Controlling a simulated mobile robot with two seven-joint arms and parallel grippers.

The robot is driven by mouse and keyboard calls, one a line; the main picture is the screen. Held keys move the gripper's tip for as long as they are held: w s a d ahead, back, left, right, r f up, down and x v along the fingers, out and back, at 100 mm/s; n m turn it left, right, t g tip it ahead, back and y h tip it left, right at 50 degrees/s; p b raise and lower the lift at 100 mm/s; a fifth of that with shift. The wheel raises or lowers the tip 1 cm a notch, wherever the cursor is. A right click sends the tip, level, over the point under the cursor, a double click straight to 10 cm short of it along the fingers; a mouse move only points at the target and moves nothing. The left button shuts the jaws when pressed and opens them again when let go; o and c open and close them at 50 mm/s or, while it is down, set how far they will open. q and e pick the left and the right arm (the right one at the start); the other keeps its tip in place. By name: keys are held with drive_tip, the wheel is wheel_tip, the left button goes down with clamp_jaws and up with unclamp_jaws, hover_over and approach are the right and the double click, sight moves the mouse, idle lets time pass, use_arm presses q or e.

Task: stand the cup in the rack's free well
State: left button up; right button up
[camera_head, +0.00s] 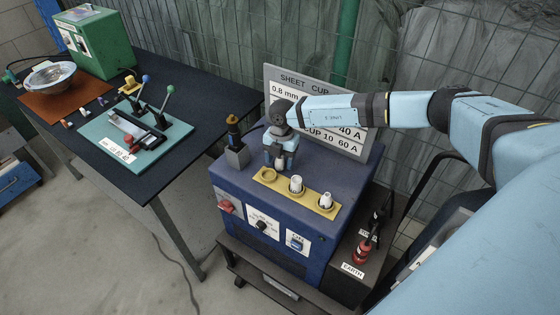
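The yellow rack (310,199) lies on top of the blue machine. Its left well (266,174) is a bare ring with nothing standing in it. A white cup (296,184) stands in the middle well and another white cup (326,201) in the right well. My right gripper (281,163) points down just behind and right of the free well. A small pale cup shows between its dark fingertips, mostly hidden by them, and seems held above the machine top. My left gripper is not in view.
A torch in a grey holder (237,155) stands left of the gripper. A sign board (350,142) rises behind it. The dark table (190,95) at left bears a teal board with a clamp fixture (135,135), a metal bowl (50,75) and a green box (100,42).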

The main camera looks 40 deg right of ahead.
drive_tip(key=c, duration=0.9)
drive_tip(key=shift+c, duration=0.2)
